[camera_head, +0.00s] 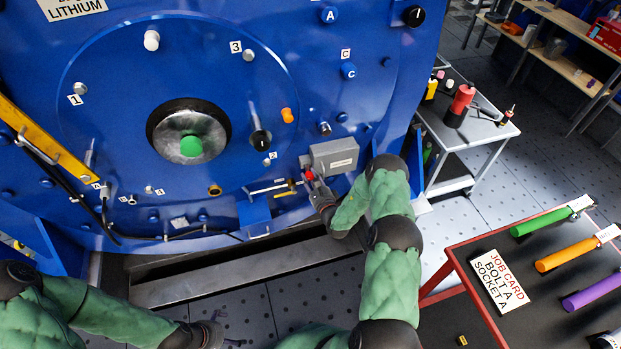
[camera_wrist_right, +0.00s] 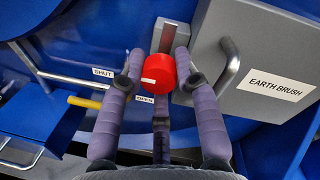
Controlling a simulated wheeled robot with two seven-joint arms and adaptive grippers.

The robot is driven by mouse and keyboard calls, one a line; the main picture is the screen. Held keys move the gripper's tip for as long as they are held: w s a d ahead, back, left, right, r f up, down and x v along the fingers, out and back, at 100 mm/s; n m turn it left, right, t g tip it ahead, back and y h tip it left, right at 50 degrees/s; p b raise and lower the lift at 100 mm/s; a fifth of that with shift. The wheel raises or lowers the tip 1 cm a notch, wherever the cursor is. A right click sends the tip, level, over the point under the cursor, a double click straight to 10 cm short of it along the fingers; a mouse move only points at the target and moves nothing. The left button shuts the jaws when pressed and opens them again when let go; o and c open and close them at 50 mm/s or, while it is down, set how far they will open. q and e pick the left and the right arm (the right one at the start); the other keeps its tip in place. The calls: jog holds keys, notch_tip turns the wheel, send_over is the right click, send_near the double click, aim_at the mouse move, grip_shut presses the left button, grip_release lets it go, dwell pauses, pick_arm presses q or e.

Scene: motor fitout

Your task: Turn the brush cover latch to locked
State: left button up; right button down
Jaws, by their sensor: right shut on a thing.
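The brush cover latch has a red knob (camera_wrist_right: 160,73) with a small white mark on its left side. In the head view the knob (camera_head: 309,175) is a small red spot beside the grey box. My right gripper (camera_wrist_right: 159,75) is shut on the knob, with purple-grey fingers on its left, right and lower sides. In the head view my right gripper (camera_head: 318,190) reaches up to it. A SHUT label (camera_wrist_right: 103,72) is left of the knob and an OPEN label (camera_wrist_right: 144,99) is just below it. The brush cover (camera_wrist_right: 253,70), a grey box marked EARTH BRUSH, is at right. My left gripper (camera_head: 212,329) is low, away from the motor.
The blue motor housing (camera_head: 255,205) fills the back. A yellow-handled valve (camera_wrist_right: 84,102) sits left of the latch, close to my fingers. A cover handle (camera_wrist_right: 229,66) stands right of the knob. A red-edged table (camera_head: 455,250) with coloured rods is at right.

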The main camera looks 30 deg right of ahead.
jog(key=shift+m, duration=0.3)
jog(key=m, duration=0.4)
jog(key=shift+t, duration=0.3)
jog(key=m, duration=0.4)
jog(key=shift+a+m+h, duration=0.1)
jog(key=shift+m+h, duration=0.3)
jog(key=m, duration=0.4)
jog(key=shift+h, duration=0.3)
jog(key=m, duration=0.5)
jog(key=shift+t+h, duration=0.3)
jog(key=shift+h, duration=0.1)
jog(key=shift+m, duration=0.4)
jog(key=c, duration=0.9)
grip_release()
